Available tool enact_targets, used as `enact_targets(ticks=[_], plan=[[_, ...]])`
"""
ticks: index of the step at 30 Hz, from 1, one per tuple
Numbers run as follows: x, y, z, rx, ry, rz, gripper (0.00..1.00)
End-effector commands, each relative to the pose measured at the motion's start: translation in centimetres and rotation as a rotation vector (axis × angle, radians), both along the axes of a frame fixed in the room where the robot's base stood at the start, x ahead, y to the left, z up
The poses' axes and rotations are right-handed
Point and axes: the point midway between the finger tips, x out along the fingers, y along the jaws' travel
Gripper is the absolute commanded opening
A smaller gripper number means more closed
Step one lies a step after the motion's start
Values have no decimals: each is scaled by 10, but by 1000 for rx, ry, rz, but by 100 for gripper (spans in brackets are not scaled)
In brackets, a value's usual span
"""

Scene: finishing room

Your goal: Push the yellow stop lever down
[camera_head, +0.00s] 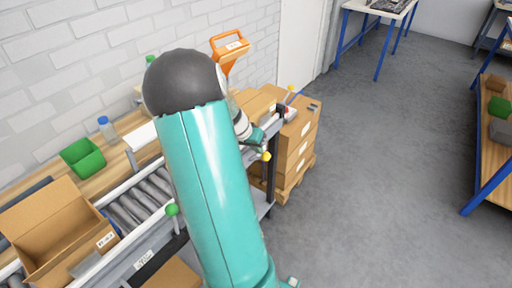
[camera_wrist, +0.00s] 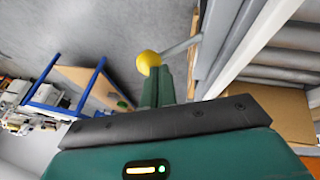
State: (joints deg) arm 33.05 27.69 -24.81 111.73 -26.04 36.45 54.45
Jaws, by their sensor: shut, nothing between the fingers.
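The yellow stop lever has a yellow ball knob (camera_wrist: 148,62) on a thin grey rod that runs to the conveyor frame in the wrist view. In the head view the knob (camera_head: 267,156) shows at the conveyor's front side, just right of my gripper (camera_head: 259,141). My gripper's green fingers (camera_wrist: 159,74) are shut together and empty, with their tips right at the knob. I cannot tell whether they touch it. My teal arm hides part of the conveyor in the head view.
A green knob (camera_head: 172,210) stands on the conveyor's near side. An open cardboard box (camera_head: 62,228) sits on the rollers. A green bin (camera_head: 82,158) and a bottle (camera_head: 106,127) are on the wooden bench behind. Stacked cartons (camera_head: 300,140) stand past the conveyor end.

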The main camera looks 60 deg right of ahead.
Motion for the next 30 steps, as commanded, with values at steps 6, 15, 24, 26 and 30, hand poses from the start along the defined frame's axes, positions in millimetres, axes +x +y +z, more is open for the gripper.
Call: enact_targets(ticks=[6, 15, 24, 26, 30], plan=[[-7, 2, -5, -5, -56, -4, 0], [-28, 6, -21, -37, -250, -17, 0], [-37, 8, -32, -42, -262, -15, 0], [-37, 8, -32, -41, -262, -16, 0], [-37, 8, -33, -40, -261, -16, 0]])
